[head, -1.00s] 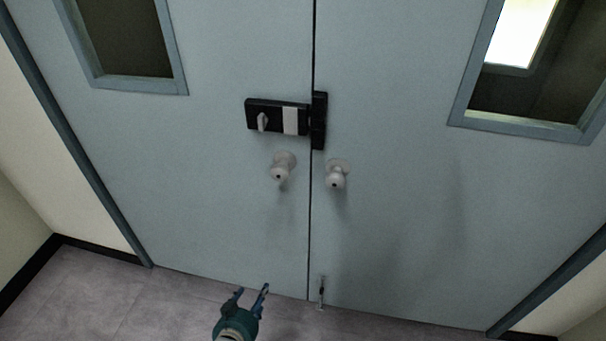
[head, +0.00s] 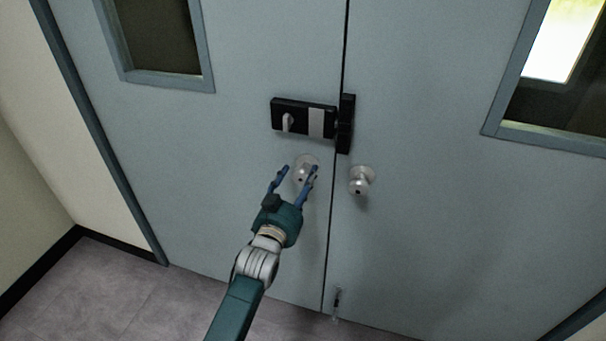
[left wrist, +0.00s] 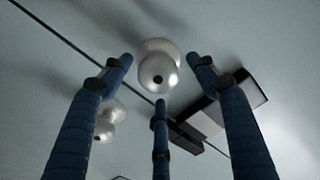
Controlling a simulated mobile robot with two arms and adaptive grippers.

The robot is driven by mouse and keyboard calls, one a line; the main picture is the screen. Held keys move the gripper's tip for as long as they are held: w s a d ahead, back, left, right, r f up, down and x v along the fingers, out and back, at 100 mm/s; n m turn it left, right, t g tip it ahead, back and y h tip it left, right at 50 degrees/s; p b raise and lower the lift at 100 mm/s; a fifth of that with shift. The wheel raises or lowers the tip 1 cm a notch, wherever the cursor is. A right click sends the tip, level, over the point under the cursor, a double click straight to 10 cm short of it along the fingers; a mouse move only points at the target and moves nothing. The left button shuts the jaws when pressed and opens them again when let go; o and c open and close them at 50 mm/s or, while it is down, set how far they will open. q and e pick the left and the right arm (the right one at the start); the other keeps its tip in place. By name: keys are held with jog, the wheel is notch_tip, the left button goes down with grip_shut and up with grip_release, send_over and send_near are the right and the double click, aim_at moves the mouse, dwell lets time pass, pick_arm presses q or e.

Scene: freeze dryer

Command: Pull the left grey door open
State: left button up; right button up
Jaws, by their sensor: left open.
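The left grey door (head: 235,140) is closed, its edge against the right door (head: 430,230) at a thin seam. Its round silver knob (head: 303,165) sits below the black lock and is partly covered by my gripper. My left gripper (head: 298,172) is open, with its blue fingertips around the knob's outline in the head view. In the left wrist view the knob (left wrist: 158,70) is ahead, between the spread fingertips (left wrist: 160,75), with no contact visible. My right gripper is not in view.
A black lock (head: 290,117) with a small grey turn piece sits just above the knob. The right door's knob (head: 360,181) is close by on the right. A wall (head: 60,150) stands at the left. Grey floor (head: 110,290) in front looks clear.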

pick_arm(q)
jog(key=shift+x, duration=1.3)
grip_shut()
jog(key=shift+r, duration=0.1)
